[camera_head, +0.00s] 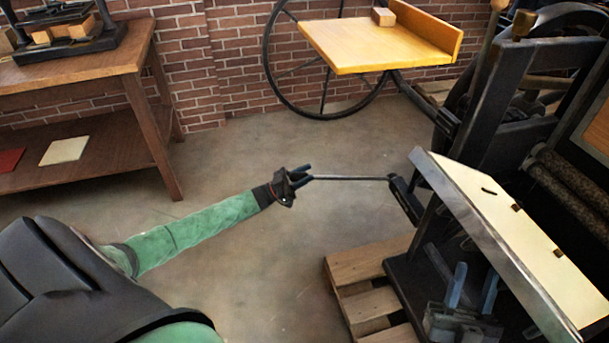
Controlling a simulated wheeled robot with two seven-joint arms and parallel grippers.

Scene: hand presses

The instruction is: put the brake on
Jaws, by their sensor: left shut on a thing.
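A thin metal lever (350,178) runs almost level from a dark bracket (405,200) on the left side of the black press (500,95). My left gripper (302,177) is shut on the free left end of this lever, over the open floor. I take the lever to be the brake lever; no label shows. My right gripper (473,287) is low at the lower right, with its two blue fingers apart and nothing seen between them. It is close beside the sloping cream board (510,220) of the press.
A wooden pallet (350,268) lies under the press. A wooden table (80,68) stands at the left. A large wheel (270,60) and a yellow wooden shelf (370,45) are at the back by the brick wall. The concrete floor between is clear.

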